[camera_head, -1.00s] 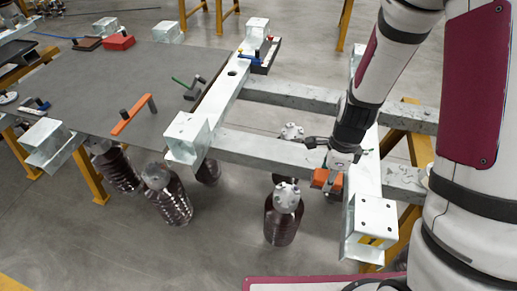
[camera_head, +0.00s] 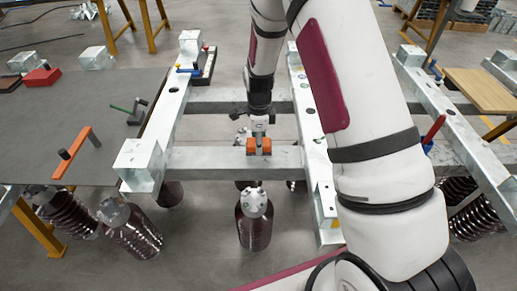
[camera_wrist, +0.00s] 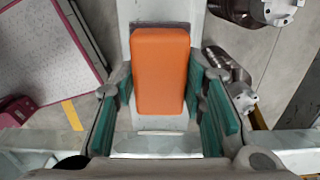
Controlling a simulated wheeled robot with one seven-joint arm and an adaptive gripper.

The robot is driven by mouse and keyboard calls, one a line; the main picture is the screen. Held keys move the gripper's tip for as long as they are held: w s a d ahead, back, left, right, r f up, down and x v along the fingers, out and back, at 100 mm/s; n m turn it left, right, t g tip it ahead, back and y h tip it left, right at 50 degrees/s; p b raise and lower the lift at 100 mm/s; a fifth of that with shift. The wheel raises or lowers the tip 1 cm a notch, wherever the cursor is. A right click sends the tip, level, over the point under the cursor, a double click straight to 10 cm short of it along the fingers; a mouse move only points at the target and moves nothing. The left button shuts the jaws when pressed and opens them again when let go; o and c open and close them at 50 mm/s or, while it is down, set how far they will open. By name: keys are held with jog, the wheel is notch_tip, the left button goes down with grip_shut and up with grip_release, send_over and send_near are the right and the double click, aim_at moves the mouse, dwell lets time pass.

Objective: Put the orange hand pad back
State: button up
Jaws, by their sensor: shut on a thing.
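The orange hand pad (camera_head: 266,146) is a small block at the front cross beam of the frame, left of the right-hand long beam. In the wrist view the pad (camera_wrist: 160,70) is an orange rounded rectangle, lengthwise between the teal finger pads. My gripper (camera_head: 258,140) is shut on it, with one finger in front of its middle in the head view. In the wrist view my gripper (camera_wrist: 166,110) has a finger on either side of the pad. Whether the pad touches the beam beneath cannot be told.
Another frame with a wooden board (camera_head: 480,90) stands right.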

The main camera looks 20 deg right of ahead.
jog(key=shift+f, duration=1.7)
jog(key=shift+f, duration=0.1)
jog(key=o, duration=1.1)
